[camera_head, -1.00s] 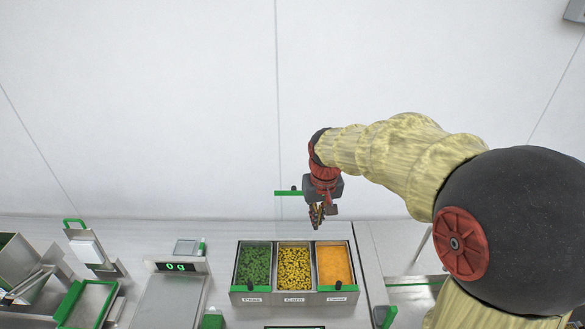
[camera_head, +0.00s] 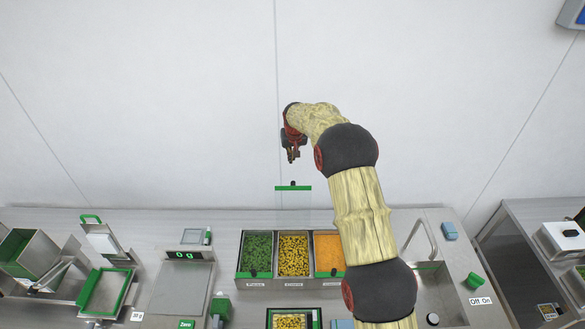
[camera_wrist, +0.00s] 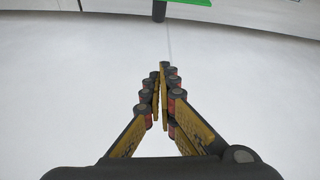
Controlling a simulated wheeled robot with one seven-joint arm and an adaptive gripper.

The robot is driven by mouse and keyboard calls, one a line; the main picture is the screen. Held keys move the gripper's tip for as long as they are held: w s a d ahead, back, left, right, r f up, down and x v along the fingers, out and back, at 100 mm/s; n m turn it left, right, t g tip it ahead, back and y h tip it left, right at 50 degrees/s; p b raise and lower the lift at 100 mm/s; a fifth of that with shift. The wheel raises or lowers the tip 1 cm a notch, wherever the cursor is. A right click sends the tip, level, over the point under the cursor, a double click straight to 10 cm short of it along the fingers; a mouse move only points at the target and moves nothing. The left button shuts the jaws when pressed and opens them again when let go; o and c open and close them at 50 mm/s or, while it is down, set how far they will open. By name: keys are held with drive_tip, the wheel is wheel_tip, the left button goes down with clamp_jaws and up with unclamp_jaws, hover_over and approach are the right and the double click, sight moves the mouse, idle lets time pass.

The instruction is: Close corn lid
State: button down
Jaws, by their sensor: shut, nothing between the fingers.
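The corn lid (camera_head: 293,188) stands raised behind the middle bin, with a green edge and a black knob (camera_head: 293,183) at its top; its clear panel is hard to see. The yellow corn (camera_head: 293,256) below is uncovered. My gripper (camera_head: 292,157) shows just above the lid's green edge in the head view, apart from it. In the wrist view my gripper (camera_wrist: 162,72) is shut and empty, fingertips together. The black knob (camera_wrist: 159,10) and part of the green edge (camera_wrist: 190,2) show at the top of that view.
Green peas (camera_head: 257,256) and orange carrots (camera_head: 328,253) flank the corn, with green lid edges at their fronts. A scale (camera_head: 180,288) stands left and a sink (camera_head: 440,290) right. The white wall lies behind the counter.

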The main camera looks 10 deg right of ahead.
wheel_tip(320, 180, down, 9)
drive_tip(key=p, duration=0.4)
drive_tip(key=shift+s, duration=0.4)
drive_tip(key=shift+s+f+b, duration=0.1)
drive_tip(key=shift+f+b, duration=0.05)
drive_tip(key=shift+b, duration=0.45)
